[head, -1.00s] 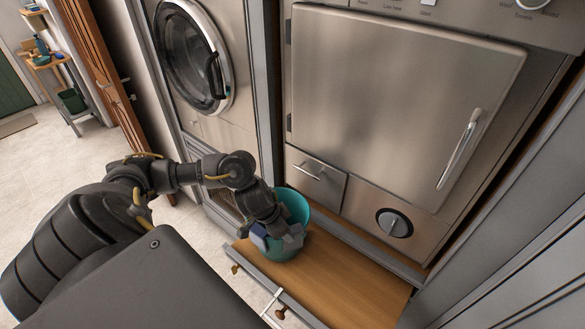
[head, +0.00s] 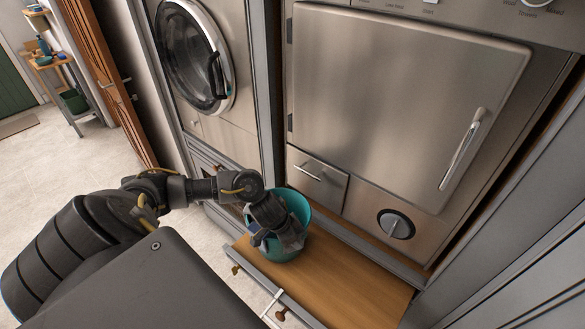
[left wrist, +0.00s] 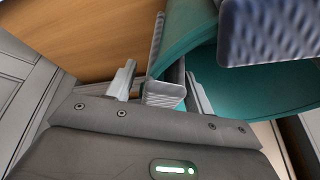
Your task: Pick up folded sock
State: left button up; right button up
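A teal bucket (head: 297,205) stands on the wooden board and also shows close up in the left wrist view (left wrist: 255,85). A blue-grey piece with a knit-like texture, seemingly the folded sock (left wrist: 272,32), is at the upper right of the left wrist view, over the bucket. My left gripper (head: 278,238) points down at the bucket's mouth, its arm coming in from the left. In the left wrist view the fingers (left wrist: 165,80) are close together near the bucket's wall. I cannot tell whether they hold anything. My right gripper is in neither view.
The wooden board (head: 340,275) with a grey front edge and knobs has bare room right of the bucket. A steel appliance door (head: 400,100) rises behind it. A round-door washer (head: 195,60) stands at left, and a small shelf (head: 60,75) is far left.

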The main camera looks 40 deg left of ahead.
pick_arm(q)
jog(key=c, duration=0.9)
jog(key=shift+r, duration=0.1)
jog(key=shift+w+r, duration=0.1)
jog(key=shift+r, duration=0.4)
jog(key=r+p, duration=0.1)
jog(key=r, duration=0.2)
jog(key=r+p, duration=0.1)
jog(key=r, duration=0.7)
jog(key=shift+d+r+p, duration=0.2)
jog(key=shift+d+p, duration=0.05)
jog(key=shift+p, duration=0.15)
jog(key=s+a+b, duration=0.1)
jog(key=s+a, duration=0.1)
jog(key=s, duration=0.4)
jog(key=s+a+b, duration=0.2)
jog(key=s, duration=0.5)
jog(key=shift+s+a+f, duration=0.25)
jog(key=shift+a, duration=0.15)
jog(key=shift+s, duration=0.1)
